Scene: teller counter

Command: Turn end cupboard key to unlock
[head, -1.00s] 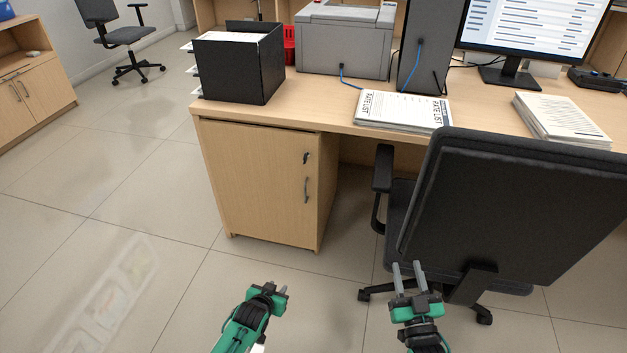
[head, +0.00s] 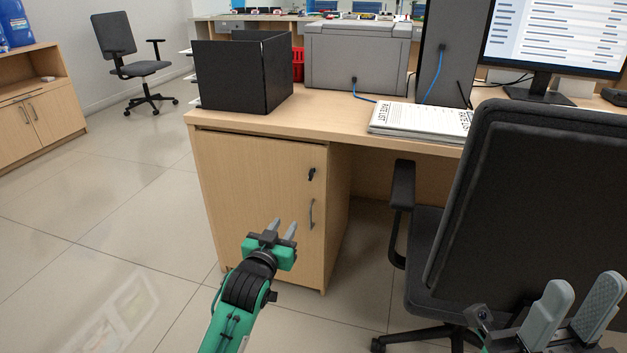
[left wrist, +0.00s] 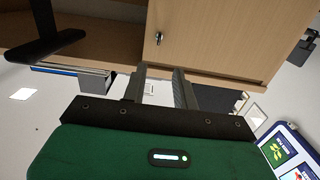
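The end cupboard (head: 255,190) stands under the left end of the desk, its wooden door shut. A small dark key (head: 311,174) sits in the lock near the door's upper right, above a curved metal handle (head: 311,213). In the left wrist view the key or lock (left wrist: 158,38) shows on the door beyond my fingers. My left gripper (head: 283,228) is open and empty, in front of the cupboard, lower and to the left of the key and apart from it. My right gripper (head: 579,308) is open and empty at the lower right, by the chair.
A black office chair (head: 530,190) stands right of the cupboard, its armrest (head: 402,190) near the desk opening. The desk top (head: 330,120) holds a black file box (head: 240,75), a printer (head: 357,58) and rate list papers (head: 420,118). The floor left of the cupboard is clear.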

